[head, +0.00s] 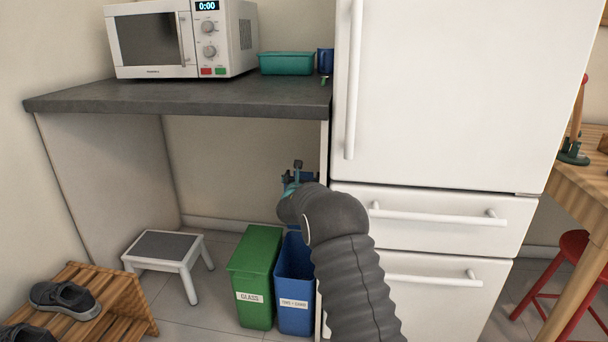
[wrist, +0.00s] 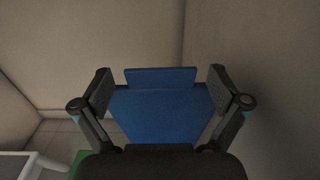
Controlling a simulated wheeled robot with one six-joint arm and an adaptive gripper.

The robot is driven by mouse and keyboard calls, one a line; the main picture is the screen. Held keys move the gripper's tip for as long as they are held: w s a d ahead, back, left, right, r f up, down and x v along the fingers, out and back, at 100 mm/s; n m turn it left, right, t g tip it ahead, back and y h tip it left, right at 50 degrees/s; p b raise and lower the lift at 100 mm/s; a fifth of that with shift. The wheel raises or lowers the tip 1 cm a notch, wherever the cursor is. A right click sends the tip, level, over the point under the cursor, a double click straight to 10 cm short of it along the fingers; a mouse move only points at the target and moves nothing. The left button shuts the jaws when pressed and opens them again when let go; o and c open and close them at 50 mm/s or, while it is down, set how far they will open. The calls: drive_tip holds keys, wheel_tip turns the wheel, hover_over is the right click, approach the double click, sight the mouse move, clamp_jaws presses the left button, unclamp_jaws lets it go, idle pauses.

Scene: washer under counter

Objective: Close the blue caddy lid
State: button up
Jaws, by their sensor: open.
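The blue caddy (head: 295,316) stands on the floor under the counter, right of the green bin, with a white label on its front. Its top is open and its inside shows. In the wrist view the blue lid (wrist: 160,118) stands raised, with a tab along its upper edge. My gripper (wrist: 160,92) is open, one finger at each side of the lid; I cannot tell whether they touch it. In the head view my gripper (head: 297,180) is above the caddy, and my wrist and arm hide most of the lid and the caddy's right side.
The green bin (head: 254,280) labelled GLASS stands close on the left, with a white step stool (head: 165,250) further left. The fridge (head: 425,235) is close on the right. The counter (head: 180,97) spans overhead.

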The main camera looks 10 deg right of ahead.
drive_tip(key=shift+w+d, duration=0.15)
drive_tip(key=shift+w, duration=0.3)
